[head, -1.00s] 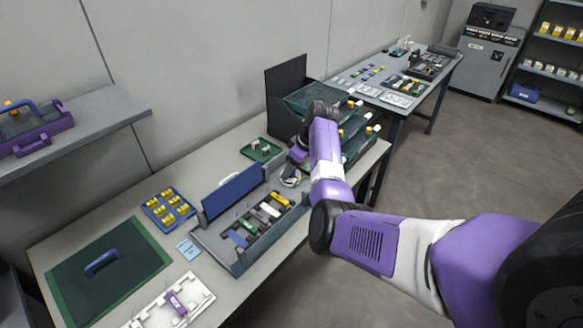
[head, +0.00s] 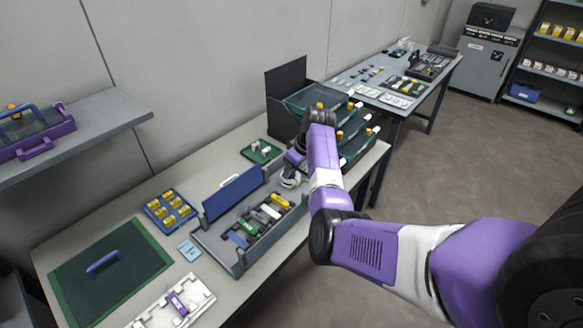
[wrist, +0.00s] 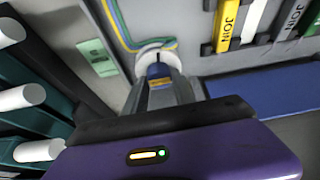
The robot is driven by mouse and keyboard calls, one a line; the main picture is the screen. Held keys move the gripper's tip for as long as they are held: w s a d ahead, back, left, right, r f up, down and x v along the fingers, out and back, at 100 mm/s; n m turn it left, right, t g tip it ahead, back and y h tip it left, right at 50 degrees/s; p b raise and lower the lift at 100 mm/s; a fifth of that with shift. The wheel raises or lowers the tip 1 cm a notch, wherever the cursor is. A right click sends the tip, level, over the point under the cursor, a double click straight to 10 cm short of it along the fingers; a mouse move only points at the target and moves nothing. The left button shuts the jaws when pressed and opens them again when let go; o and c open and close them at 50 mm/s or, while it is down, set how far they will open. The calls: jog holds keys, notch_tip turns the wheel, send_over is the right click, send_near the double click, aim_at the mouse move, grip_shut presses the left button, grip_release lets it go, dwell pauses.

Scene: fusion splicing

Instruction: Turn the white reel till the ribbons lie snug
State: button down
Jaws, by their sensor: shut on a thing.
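The white reel (wrist: 150,46) is in the wrist view just past the fingertips, partly hidden by them. My gripper (wrist: 158,70) is shut on a blue part at the middle of the reel. Yellow, green and blue ribbons (wrist: 119,22) run side by side along the tray wall and curve toward the reel. In the head view the reel (head: 290,181) is a small white shape at the tray's far end, and my arm hides much of it. I cannot tell there how snug the ribbons lie.
The grey open tray (head: 238,262) holds several coloured modules and has a blue panel (head: 234,193) at its back. A rack of dark green bins (head: 359,146) stands close to my wrist. A small green tray (head: 252,157) lies behind.

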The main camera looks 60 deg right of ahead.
jog(key=m+h+p, duration=0.1)
jog(key=m, duration=0.1)
jog(key=m+h+p, duration=0.1)
jog(key=m, duration=0.2)
jog(key=shift+w+a+r+g, duration=0.1)
jog(key=shift+a+g, duration=0.05)
jog(key=shift+g, duration=0.25)
jog(key=m+g+h, duration=0.1)
jog(key=m, duration=0.3)
jog(key=shift+w+m, duration=0.1)
jog(key=shift+m, duration=0.3)
jog(key=m, duration=0.1)
jog(key=m+g+b, duration=0.1)
jog(key=m, duration=0.1)
jog(key=m+g+b, duration=0.1)
jog(key=shift+f+m+h, duration=0.25)
jog(key=shift+m+h, duration=0.05)
jog(key=m+g+b, duration=0.1)
jog(key=m+b, duration=0.2)
jog(key=b, duration=0.1)
jog(key=shift+w+m+g, duration=0.15)
jog(key=shift+m+g, duration=0.25)
jog(key=shift+r+m+b, duration=0.1)
jog(key=shift+m+b, duration=0.4)
jog(key=shift+m, duration=0.2)
jog(key=shift+g, duration=0.3)
jog(key=c, duration=1)
grip_release()
